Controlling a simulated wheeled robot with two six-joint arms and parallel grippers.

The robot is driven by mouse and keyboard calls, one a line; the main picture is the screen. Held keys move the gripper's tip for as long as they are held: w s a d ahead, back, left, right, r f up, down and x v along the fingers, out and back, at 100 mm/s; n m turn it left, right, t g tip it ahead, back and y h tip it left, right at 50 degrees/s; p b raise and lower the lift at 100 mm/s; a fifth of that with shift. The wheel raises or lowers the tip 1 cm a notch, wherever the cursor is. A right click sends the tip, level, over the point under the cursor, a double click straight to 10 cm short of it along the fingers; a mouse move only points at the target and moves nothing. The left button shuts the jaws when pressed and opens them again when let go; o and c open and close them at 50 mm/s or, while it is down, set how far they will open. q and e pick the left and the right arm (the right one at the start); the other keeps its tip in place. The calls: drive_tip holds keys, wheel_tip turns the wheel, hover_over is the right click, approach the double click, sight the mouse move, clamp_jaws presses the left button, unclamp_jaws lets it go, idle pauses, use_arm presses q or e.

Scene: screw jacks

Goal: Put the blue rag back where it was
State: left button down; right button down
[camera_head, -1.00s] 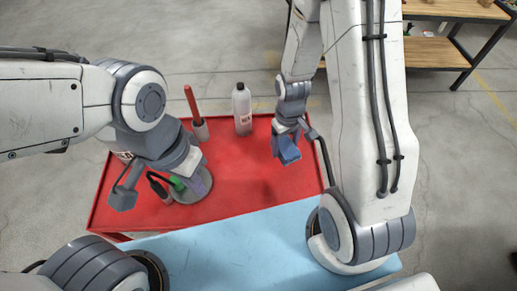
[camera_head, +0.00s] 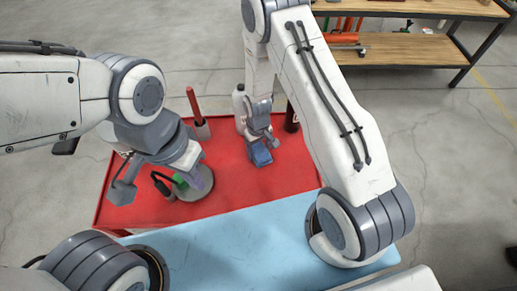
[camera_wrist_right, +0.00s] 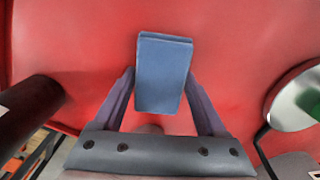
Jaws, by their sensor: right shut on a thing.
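The blue rag (camera_head: 261,156) is a small folded block held between the fingers of my right gripper (camera_head: 259,146). The right wrist view shows the rag (camera_wrist_right: 163,72) with a finger on each side, over the red surface. I cannot tell whether the rag touches that surface. My left gripper (camera_head: 199,178) is at the left part of the red surface, over a round grey plate (camera_head: 196,194) with a green item (camera_head: 180,182). Whether its fingers are open or shut is unclear.
On the red table top (camera_head: 240,190) stand a red-handled tool (camera_head: 196,115), a pale bottle (camera_head: 239,105) partly behind my right arm, and a dark cylinder (camera_head: 291,117). A light blue surface (camera_head: 225,250) lies nearer. A wooden shelf (camera_head: 410,48) stands at the back right.

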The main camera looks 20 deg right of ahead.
sight(258, 149)
drive_tip(key=shift+f, duration=0.1)
unclamp_jaws()
drive_tip(key=shift+r, duration=0.25)
wheel_tip(258, 149, up, 12)
drive_tip(key=f+b, duration=0.1)
drive_tip(key=b, duration=0.1)
drive_tip(key=s+a+r+n, duration=0.2)
drive_tip(key=s+a+r, duration=0.45)
drive_tip(key=r, duration=0.45)
drive_tip(key=s+r+n, duration=0.1)
drive_tip(key=s+r, duration=0.2)
drive_tip(key=s, duration=0.4)
drive_tip(key=s+a+r+n+y, duration=0.1)
drive_tip(key=s+r, duration=0.3)
drive_tip(key=s, duration=0.3)
drive_tip(key=shift+s+a, duration=0.2)
drive_tip(key=shift+s, duration=0.2)
